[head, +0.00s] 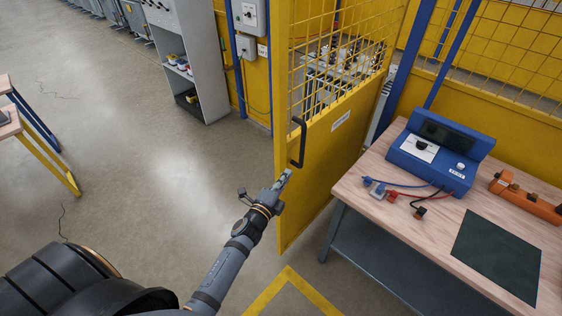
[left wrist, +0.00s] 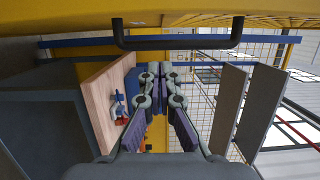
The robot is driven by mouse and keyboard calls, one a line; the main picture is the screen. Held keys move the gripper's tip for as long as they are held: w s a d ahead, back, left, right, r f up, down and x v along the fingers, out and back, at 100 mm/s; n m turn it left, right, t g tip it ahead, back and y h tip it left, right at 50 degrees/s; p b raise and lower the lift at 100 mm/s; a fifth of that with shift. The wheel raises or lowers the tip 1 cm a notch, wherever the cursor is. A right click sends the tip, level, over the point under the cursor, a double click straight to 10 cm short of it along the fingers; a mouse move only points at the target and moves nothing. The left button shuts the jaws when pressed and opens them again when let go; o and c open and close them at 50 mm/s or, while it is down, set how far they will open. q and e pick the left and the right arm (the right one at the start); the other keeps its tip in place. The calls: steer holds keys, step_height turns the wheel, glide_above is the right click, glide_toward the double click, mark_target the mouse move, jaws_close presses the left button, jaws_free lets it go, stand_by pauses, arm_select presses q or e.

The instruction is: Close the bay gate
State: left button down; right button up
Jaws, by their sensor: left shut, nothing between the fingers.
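The yellow bay gate (head: 327,170) has a solid lower panel and a mesh top. It stands open, swung out from the yellow fence line toward me. Its black bar handle (head: 298,142) is upright near the gate's free edge. In the left wrist view the handle (left wrist: 178,43) crosses the top of the picture on the yellow panel. My left gripper (head: 284,179) is shut and empty, just below the handle in the head view and not around it. Its fingers (left wrist: 158,72) meet in the left wrist view. Whether they touch the gate panel I cannot tell. My right gripper is not in view.
A wooden-topped workbench (head: 372,190) stands right of the gate, with a blue instrument (head: 437,152), leads, an orange block (head: 525,200) and a dark mat (head: 497,258). A grey shelf (head: 190,62) stands at the back. The floor (head: 150,170) left of the gate is clear.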

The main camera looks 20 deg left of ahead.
mark_target(280, 164)
arm_select(q)
steer(key=w+a, duration=0.1)
steer(key=w, duration=0.1)
steer(key=w+a, duration=0.2)
steer(key=shift+w+a+f, duration=0.15)
steer(key=shift+w+a, duration=0.15)
steer(key=shift+w, duration=0.05)
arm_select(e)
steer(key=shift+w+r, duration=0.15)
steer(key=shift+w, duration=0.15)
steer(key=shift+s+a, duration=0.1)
